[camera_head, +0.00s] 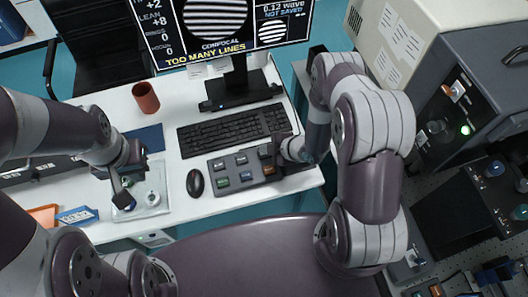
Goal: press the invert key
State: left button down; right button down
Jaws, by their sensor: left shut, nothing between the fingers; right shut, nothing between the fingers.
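A dark keypad (234,189) with rows of square keys lies on the white desk, in front of the keyboard. Some keys are grey and some have green, blue or orange faces. Their labels are too small to read, so I cannot tell which is the invert key. My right gripper (278,161) is shut and empty at the keypad's right end, hiding part of it; I cannot tell whether it touches a key. My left gripper (122,196) is shut and empty, over a pale grey plate with knobs (152,198) on the desk's left side.
A monitor (226,30) shows stripes and reads "TOO MANY LINES" and "NOT SAVED". A black keyboard (233,131), a mouse (195,183) and a brown cup (146,98) are on the desk. Grey instrument cabinets (465,75) stand at the right.

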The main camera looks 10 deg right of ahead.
jog(key=shift+f+b, duration=0.45)
jog(key=shift+f+b, duration=0.35)
jog(key=shift+f, duration=0.05)
dwell(0.7)
jog(key=shift+r, duration=0.15)
jog(key=shift+r+p, duration=0.65)
jog(key=shift+r, duration=0.05)
notch_tip(320, 180, up, 5)
jog(key=p, duration=0.4)
dwell(0.5)
